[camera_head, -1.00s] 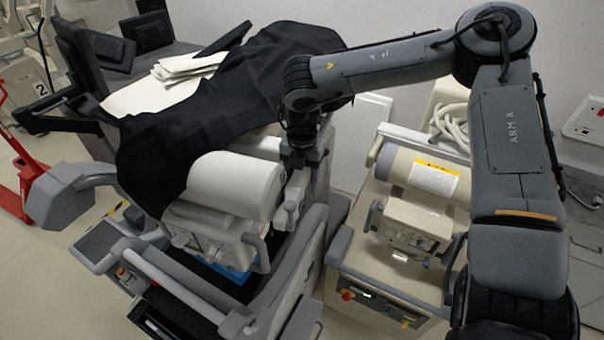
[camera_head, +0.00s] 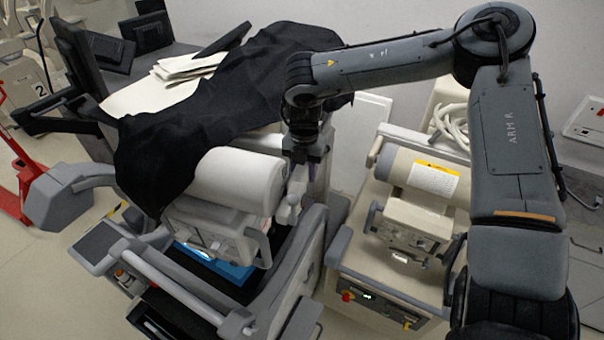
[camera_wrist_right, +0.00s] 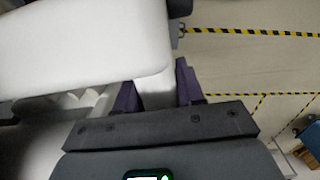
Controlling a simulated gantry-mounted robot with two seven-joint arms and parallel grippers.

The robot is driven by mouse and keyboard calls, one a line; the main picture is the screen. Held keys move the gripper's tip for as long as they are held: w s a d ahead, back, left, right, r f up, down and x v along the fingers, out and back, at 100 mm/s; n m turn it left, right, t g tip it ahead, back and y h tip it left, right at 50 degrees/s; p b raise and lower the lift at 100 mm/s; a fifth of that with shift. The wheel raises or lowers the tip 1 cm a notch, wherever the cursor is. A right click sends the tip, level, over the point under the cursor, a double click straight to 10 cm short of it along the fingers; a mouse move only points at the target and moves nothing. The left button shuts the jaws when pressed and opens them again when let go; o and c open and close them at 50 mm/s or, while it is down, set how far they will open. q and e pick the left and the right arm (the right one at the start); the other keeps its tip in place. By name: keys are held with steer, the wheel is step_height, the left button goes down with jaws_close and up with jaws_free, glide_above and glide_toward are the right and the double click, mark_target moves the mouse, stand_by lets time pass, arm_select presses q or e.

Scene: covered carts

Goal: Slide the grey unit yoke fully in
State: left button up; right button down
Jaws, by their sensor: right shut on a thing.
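The grey unit yoke (camera_head: 216,226), a pale grey carriage with a white roller (camera_head: 238,181) above it, sits in the left cart (camera_head: 178,285). A black cloth hangs over the back of it. My right gripper (camera_head: 295,196) reaches down at the yoke's right side. In the right wrist view my right gripper (camera_wrist_right: 156,84) is shut on a pale bar beside the large white body (camera_wrist_right: 85,50). Most of the bar is hidden between the dark fingers. My left gripper is in neither current view.
A second cart (camera_head: 385,275) with a beige roller (camera_head: 425,175) stands close on the right. The black cloth (camera_head: 225,115) covers the left cart's rear. A blue surface (camera_head: 225,268) shows below the yoke. A red frame (camera_head: 22,165) stands at far left.

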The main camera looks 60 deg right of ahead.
steer(key=c, duration=0.8)
jaws_free()
steer(key=shift+a, duration=0.1)
steer(key=shift+c, duration=0.2)
steer(key=shift+o, duration=0.3)
steer(key=shift+r, duration=0.6)
step_height(320, 180, up, 10)
steer(key=shift+f+b, duration=0.2)
steer(key=shift+b, duration=0.6)
